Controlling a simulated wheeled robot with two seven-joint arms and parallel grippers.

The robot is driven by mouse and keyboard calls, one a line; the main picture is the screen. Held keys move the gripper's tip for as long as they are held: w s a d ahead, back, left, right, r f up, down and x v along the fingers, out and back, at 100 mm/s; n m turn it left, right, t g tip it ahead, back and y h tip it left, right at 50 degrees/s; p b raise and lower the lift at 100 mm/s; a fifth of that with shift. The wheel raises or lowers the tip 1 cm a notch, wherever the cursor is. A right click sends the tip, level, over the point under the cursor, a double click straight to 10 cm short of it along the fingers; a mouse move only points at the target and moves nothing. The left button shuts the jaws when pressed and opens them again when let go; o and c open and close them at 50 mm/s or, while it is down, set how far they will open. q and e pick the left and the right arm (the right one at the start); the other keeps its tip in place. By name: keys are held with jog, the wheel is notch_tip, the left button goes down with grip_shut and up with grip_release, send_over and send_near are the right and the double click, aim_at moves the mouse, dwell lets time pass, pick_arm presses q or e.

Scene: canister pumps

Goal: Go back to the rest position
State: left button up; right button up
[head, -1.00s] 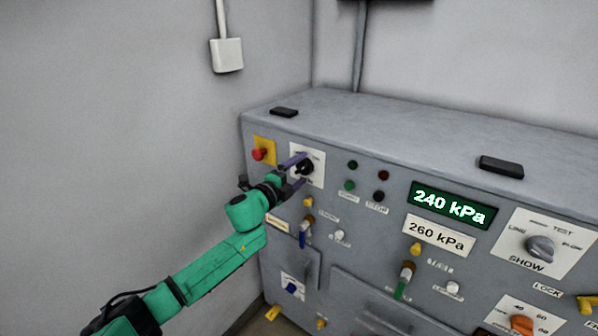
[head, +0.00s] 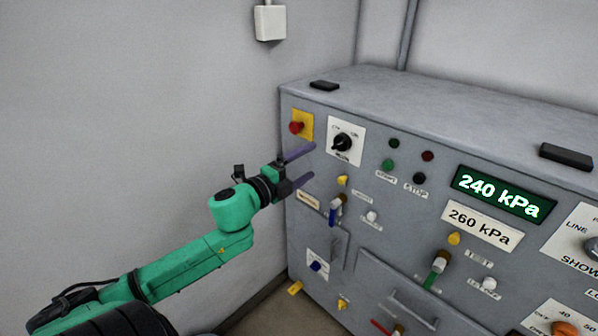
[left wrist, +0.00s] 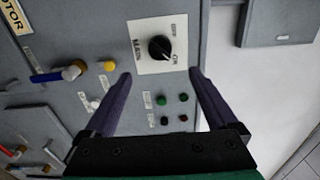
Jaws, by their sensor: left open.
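My left gripper (head: 306,166) is open and empty in the head view, held in front of the grey panel's left part. Its two purple fingers are apart. In the left wrist view the open fingers (left wrist: 158,78) show with the black main knob (left wrist: 160,48) on its white plate beyond them, not between the jaws. In the head view the knob (head: 343,143) stands clear of the fingers, up and to the right. My right gripper is not in view.
The grey panel (head: 400,95) carries a red button (head: 296,127) on a yellow plate, a green display (head: 503,192) reading 240 kPa, and several valves and buttons. A grey wall (head: 150,110) stands at left. The space between wall and panel front is free.

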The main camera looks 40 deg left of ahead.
pick_arm(q)
jog(key=shift+s+a, duration=0.2)
jog(key=shift+s, duration=0.95)
jog(key=shift+a+f, duration=0.1)
